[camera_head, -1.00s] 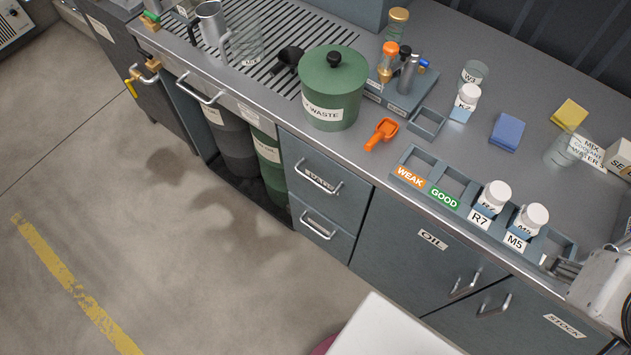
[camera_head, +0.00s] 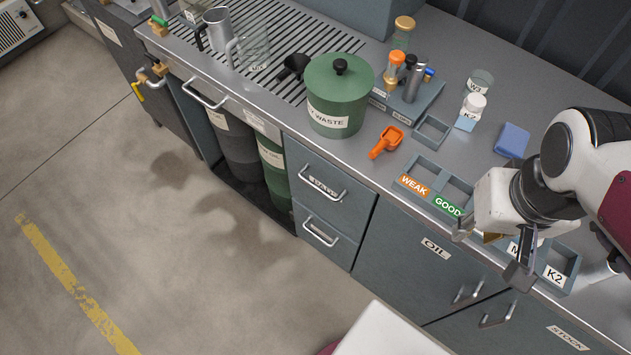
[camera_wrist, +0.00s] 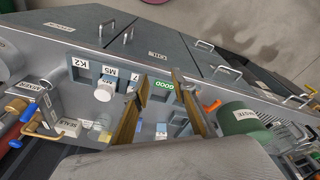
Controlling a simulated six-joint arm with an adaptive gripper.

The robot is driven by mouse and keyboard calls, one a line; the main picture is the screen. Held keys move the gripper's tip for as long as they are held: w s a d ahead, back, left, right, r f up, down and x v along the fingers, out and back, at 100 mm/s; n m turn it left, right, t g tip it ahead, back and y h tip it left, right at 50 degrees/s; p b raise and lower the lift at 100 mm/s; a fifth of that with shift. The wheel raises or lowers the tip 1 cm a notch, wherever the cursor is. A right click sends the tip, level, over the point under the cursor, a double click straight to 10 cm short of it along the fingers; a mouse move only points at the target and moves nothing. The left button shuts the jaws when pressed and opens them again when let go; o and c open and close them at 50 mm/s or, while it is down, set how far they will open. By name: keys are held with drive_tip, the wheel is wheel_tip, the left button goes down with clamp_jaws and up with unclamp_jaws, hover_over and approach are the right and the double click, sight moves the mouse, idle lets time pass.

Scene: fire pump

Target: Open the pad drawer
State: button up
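Two grey drawers are stacked under the counter, left of the OIL door. The upper drawer (camera_head: 330,180) has a bar handle (camera_head: 323,190) partly covering its label, which I cannot read surely. The lower drawer (camera_head: 325,237) has a similar handle (camera_head: 320,233) and no readable label. Both look shut. In the wrist view the upper handle (camera_wrist: 228,72) and lower handle (camera_wrist: 205,45) lie right of my gripper (camera_wrist: 158,80). In the head view my gripper (camera_head: 490,250) is open and empty over the bottle rack, right of the drawers and apart from them.
The floor before the drawers is clear.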

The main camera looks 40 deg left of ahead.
drive_tip(key=w+a+f+n+g+h, duration=0.1)
drive_tip(key=a+f+n, duration=0.5)
drive_tip(key=a, duration=0.6)
drive_tip(key=n+t, duration=0.1)
drive_tip(key=n, duration=0.5)
approach(316, 187)
drive_tip(key=shift+d, duration=0.15)
drive_tip(key=shift+f, duration=0.2)
drive_tip(key=shift+w+f, duration=0.25)
drive_tip(key=shift+f, duration=1)
drive_tip(key=shift+w+f, duration=0.2)
drive_tip(key=shift+f, duration=1)
drive_tip(key=shift+w+f, duration=0.25)
drive_tip(key=shift+f, duration=1)
clamp_jaws()
